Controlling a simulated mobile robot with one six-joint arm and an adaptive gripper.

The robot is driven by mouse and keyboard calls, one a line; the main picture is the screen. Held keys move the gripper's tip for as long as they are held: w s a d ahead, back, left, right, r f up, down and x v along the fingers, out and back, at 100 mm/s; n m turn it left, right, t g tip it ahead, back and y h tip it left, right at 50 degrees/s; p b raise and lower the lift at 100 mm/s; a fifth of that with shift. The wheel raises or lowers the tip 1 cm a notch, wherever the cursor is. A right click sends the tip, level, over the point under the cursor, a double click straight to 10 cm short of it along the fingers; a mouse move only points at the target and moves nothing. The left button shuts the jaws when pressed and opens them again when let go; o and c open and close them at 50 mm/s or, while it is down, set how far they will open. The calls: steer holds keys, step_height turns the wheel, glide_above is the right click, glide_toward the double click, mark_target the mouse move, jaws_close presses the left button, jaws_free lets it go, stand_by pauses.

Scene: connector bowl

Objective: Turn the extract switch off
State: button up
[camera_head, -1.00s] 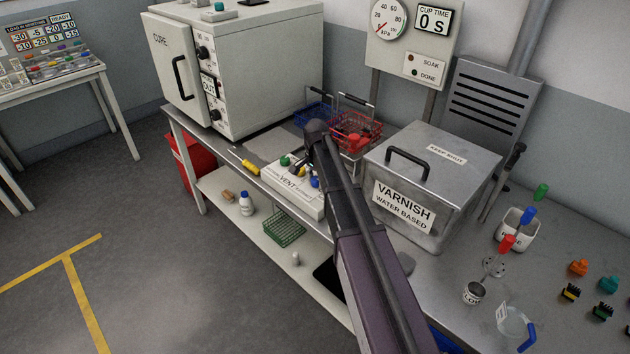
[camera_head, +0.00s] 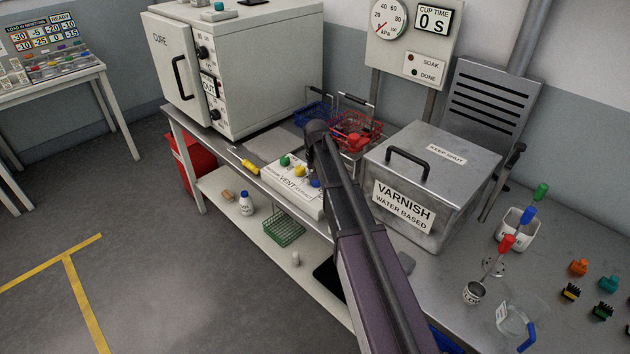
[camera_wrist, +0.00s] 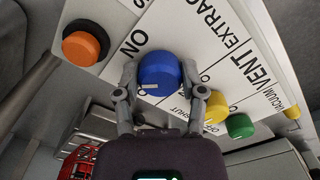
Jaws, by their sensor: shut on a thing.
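The white control box (camera_head: 290,192) stands on the metal bench and is lettered VACUUM, VENT and EXTRACT. It carries a green knob (camera_head: 285,160), a yellow knob (camera_head: 299,170) and the blue extract knob (camera_head: 315,183). In the wrist view, my gripper (camera_wrist: 158,76) is shut on the blue knob (camera_wrist: 158,70), one finger on each side. A short white mark shows low on the knob. ON lettering (camera_wrist: 133,42) is beside it; OFF and SHUT lettering lies on the opposite side, partly hidden. In the head view my arm hides the fingertips.
A varnish tank (camera_head: 425,190) stands right of the box. A red basket (camera_head: 355,130) and a blue basket (camera_head: 315,112) are behind, and the cure oven (camera_head: 265,70) is at back left. An orange-black knob (camera_wrist: 82,47) shows in the wrist view.

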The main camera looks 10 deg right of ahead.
steer(key=n, duration=0.4)
steer(key=shift+d+n, duration=0.1)
steer(key=shift+n, duration=0.2)
steer(key=n, duration=0.4)
steer(key=shift+n, duration=0.3)
steer(key=o, duration=1.1)
steer(key=shift+o, duration=0.2)
steer(key=shift+r, duration=0.1)
